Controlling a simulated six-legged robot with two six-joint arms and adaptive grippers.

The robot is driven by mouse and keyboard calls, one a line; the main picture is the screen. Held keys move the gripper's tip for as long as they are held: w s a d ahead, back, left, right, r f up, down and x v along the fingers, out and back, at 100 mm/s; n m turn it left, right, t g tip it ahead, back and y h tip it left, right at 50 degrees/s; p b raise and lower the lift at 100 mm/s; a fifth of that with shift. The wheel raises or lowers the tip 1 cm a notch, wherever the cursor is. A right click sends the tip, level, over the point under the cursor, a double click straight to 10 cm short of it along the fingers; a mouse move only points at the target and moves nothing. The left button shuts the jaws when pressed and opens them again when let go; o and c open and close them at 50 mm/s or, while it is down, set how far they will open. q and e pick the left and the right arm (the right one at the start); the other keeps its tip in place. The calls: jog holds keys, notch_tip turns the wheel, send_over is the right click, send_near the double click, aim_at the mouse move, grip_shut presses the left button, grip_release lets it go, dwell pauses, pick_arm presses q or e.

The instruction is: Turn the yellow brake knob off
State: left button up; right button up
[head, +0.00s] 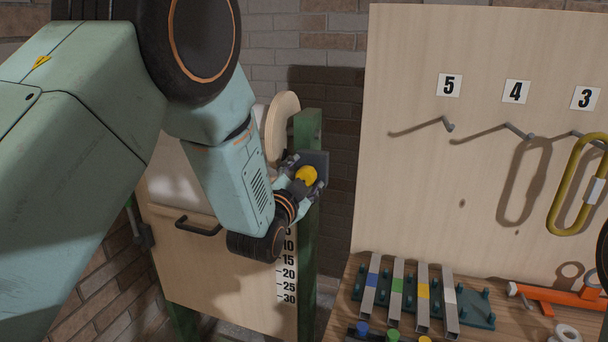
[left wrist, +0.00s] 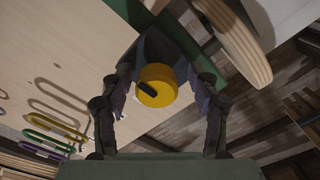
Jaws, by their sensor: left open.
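The yellow brake knob (head: 306,175) sits on a dark mounting plate (head: 318,162) on the green post beside the wooden panel. In the left wrist view the yellow knob (left wrist: 157,85) is round, with a dark slanted mark on its face. My left gripper (head: 302,182) is at the knob, with its two fingers on either side of it. In the left wrist view my left gripper (left wrist: 160,92) is open, and gaps show between the fingers and the knob. My right gripper is not in view.
A light board (head: 420,170) with numbered hooks stands at the right; a yellow carabiner-like loop (head: 560,195) hangs there. Below, the wooden bench (head: 490,325) holds several metal bars and an orange tool (head: 560,297). A round wooden piece (head: 280,122) is close above the gripper.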

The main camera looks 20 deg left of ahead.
pick_arm(q)
jog(key=shift+s+d+r, duration=0.15)
jog(key=shift+d, duration=0.35)
jog(key=shift+c, duration=0.2)
jog(key=shift+w+a+f, duration=0.2)
jog(key=shift+w+a, duration=0.05)
jog(key=shift+a, duration=0.15)
jog(key=c, duration=0.6)
jog(key=shift+d, duration=0.15)
jog(key=c, duration=0.3)
jog(key=shift+c, duration=1.2)
